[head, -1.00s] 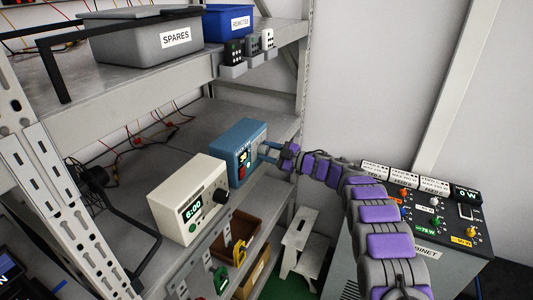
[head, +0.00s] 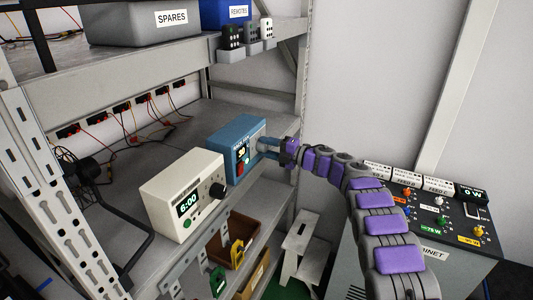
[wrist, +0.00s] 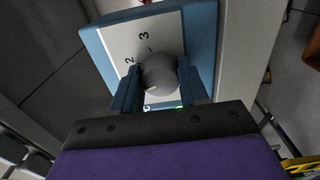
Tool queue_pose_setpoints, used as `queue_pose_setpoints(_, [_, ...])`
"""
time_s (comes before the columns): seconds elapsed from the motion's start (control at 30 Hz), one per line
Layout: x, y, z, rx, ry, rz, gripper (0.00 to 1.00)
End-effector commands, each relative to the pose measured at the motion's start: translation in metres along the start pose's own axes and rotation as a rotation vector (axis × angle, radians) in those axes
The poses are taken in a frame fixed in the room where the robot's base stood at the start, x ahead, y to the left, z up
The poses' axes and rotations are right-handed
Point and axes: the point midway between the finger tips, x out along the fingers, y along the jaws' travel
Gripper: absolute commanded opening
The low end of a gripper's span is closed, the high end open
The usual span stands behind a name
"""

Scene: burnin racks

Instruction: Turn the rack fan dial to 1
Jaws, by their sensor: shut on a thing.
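The rack fan unit is a blue box (head: 237,148) on the middle shelf, with a pale front panel. Its grey round dial (wrist: 160,74) fills the gap between the fingers in the wrist view. My gripper (head: 268,148) is shut on the dial, with one blue finger on each side of it; the gripper also shows in the wrist view (wrist: 158,82). The panel's 2 and 3 are readable beside the dial. A pale mark shows on the dial's lower left edge. The 1 is not clearly readable; fingers and gripper body hide part of the panel.
A cream timer box (head: 183,195) reading 6:00 stands left of the blue box. A grey SPARES bin (head: 155,25) and blue REMOTES bin (head: 225,14) are above. A load cabinet (head: 440,225) stands right, below my arm. A white step stool (head: 297,252) is on the floor.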

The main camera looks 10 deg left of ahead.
Motion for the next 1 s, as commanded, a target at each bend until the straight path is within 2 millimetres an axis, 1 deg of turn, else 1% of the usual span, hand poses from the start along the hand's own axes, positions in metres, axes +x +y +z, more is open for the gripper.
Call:
queue_pose_setpoints(0.03, [-0.0013, -0.0087, 0.0007, -0.024, 0.000, -0.008, 0.13])
queue_pose_setpoints(0.2, [-0.0008, -0.0087, 0.0009, -0.104, 0.001, -0.008, 0.13])
queue_pose_setpoints(0.4, [-0.0002, -0.0080, 0.0010, -0.157, 0.001, -0.008, 0.13])
queue_pose_setpoints(0.9, [0.0009, -0.0081, 0.0005, -0.172, 0.003, -0.009, 0.13])
queue_pose_setpoints(0.93, [0.0009, -0.0080, 0.0005, -0.172, 0.003, -0.010, 0.45])
queue_pose_setpoints(1.0, [0.0011, -0.0079, 0.0004, -0.172, 0.003, -0.010, 0.52])
